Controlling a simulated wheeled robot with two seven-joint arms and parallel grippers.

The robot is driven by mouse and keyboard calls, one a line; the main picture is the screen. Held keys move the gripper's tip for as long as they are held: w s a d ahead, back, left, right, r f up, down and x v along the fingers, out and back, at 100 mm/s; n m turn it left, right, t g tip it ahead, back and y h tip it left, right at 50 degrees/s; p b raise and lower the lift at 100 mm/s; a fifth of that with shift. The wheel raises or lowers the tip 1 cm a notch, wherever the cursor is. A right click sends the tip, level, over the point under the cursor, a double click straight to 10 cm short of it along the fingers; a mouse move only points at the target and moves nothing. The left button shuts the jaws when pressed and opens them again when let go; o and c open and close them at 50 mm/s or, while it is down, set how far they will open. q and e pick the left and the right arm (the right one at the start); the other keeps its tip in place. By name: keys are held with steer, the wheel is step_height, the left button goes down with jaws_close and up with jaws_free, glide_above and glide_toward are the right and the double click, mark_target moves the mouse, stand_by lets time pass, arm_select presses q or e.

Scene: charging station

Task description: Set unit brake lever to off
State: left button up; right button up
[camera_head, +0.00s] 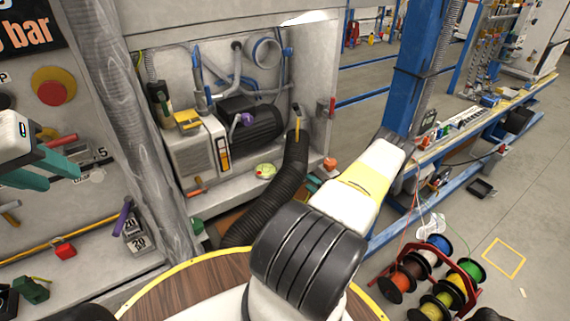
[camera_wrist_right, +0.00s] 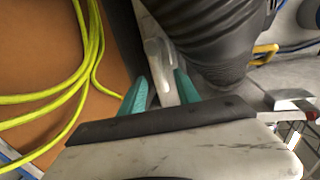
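A pale grey lever (camera_wrist_right: 160,72) stands in the right wrist view, in front of a black corrugated hose. My right gripper (camera_wrist_right: 163,88) has its two teal fingers close on either side of it, with no clear gap. I take this to be the brake lever. In the head view the lever cannot be made out. There my right forearm (camera_head: 360,185) and black joint cover much of the area beside the alcove. My left gripper (camera_head: 62,176) is at the left edge in front of the panel, its teal fingers apart and nothing seen between them.
The corrugated hose (camera_head: 285,190) rises in the grey alcove beside a motor (camera_head: 252,122). Yellow-green cables (camera_wrist_right: 50,97) lie over an orange surface. A red-handled part (camera_wrist_right: 291,100) is at the right of the wrist view. A blue post (camera_head: 405,85) and cable spools (camera_head: 435,270) stand right.

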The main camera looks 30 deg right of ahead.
steer(key=shift+x, duration=1.4)
jaws_close()
stand_by(0.4)
